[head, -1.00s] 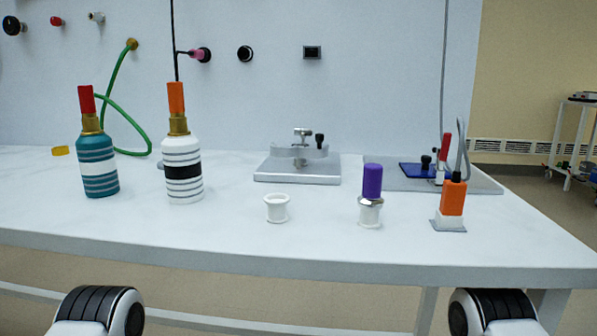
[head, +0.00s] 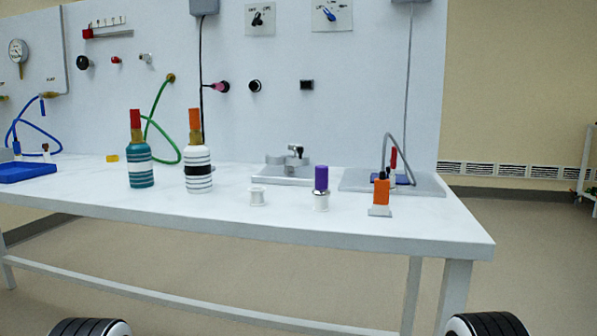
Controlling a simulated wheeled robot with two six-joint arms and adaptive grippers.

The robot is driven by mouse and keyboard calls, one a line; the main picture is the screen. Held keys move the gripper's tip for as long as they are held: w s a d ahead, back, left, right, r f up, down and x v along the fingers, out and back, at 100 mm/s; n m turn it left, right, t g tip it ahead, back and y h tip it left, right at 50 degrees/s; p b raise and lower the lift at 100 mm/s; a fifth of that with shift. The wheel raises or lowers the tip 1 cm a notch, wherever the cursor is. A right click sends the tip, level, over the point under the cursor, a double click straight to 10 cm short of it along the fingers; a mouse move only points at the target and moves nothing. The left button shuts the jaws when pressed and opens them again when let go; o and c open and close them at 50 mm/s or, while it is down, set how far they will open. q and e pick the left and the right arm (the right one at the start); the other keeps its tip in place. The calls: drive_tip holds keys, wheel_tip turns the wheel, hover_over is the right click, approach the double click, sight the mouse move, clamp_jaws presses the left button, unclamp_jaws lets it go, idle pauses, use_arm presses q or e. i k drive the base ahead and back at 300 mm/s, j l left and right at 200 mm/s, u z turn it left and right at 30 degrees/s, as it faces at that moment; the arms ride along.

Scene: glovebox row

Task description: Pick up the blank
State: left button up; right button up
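No thing here is clearly marked as the blank. A purple cylinder (head: 321,178) stands upright in a small white holder (head: 321,203) near the front of the bench. An empty-looking white spool-shaped cup (head: 258,197) stands to its left. An orange block with a dark top (head: 381,190) stands on a small grey base to its right. Behind them a grey clamp plate (head: 283,181) carries metal fittings; I cannot tell whether a part sits in it. Neither gripper shows; only parts of my arms show at the bottom corners, well short of the bench.
The white bench (head: 330,231) has a free front strip. A teal bottle (head: 139,168) and a white striped bottle (head: 198,171) stand left of the cup. A grey plate (head: 425,186) lies at the right end, a blue tray (head: 27,172) at far left. The panel wall rises behind.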

sight(322, 172)
drive_tip(key=i+l, duration=0.1)
drive_tip(key=l, duration=0.25)
drive_tip(key=i+l, duration=0.15)
drive_tip(key=l, duration=0.2)
drive_tip(key=i+l+u, duration=0.1)
drive_tip(key=l, duration=0.25)
drive_tip(key=i+l, duration=0.1)
drive_tip(key=l, duration=0.25)
